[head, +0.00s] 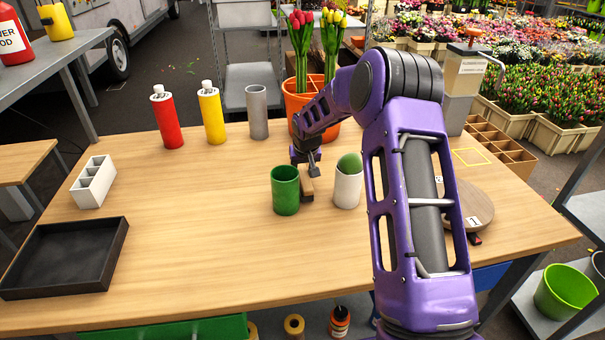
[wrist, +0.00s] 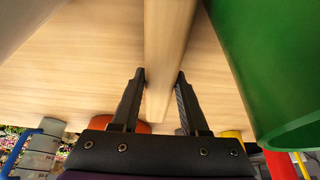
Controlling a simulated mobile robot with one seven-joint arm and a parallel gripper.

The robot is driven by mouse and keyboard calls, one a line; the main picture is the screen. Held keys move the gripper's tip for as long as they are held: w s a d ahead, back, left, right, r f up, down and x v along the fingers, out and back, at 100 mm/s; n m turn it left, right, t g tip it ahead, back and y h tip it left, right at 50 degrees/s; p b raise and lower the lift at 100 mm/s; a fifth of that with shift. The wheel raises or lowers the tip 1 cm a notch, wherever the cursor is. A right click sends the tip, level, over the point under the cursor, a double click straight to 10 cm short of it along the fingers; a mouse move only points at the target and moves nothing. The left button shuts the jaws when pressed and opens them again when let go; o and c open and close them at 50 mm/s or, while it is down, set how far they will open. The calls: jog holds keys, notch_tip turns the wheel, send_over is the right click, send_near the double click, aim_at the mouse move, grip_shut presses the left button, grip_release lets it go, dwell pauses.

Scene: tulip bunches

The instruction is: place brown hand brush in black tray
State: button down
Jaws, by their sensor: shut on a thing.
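The brown hand brush (head: 307,186) is a light brown wooden piece between the green cup and the white cup. In the wrist view its wooden body (wrist: 168,45) runs up the picture from between my fingers. My gripper (head: 312,170) is shut on it from above, close to the table; it also shows in the wrist view (wrist: 162,88). Its bristles cannot be made out. The black tray (head: 118,244) is shallow, looks empty and lies at the table's left front, well away from my gripper.
The green cup (head: 285,194) stands close left of the brush and the white cup (head: 346,190) close right, holding something green. Red, yellow and grey cylinders and an orange pot (head: 293,101) stand behind. A white divided box (head: 92,184) is behind the tray. The table's middle left is clear.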

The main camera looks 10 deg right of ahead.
aim_at(303, 171)
notch_tip(303, 171, up, 18)
jog(key=p, duration=0.2)
dwell(0.4)
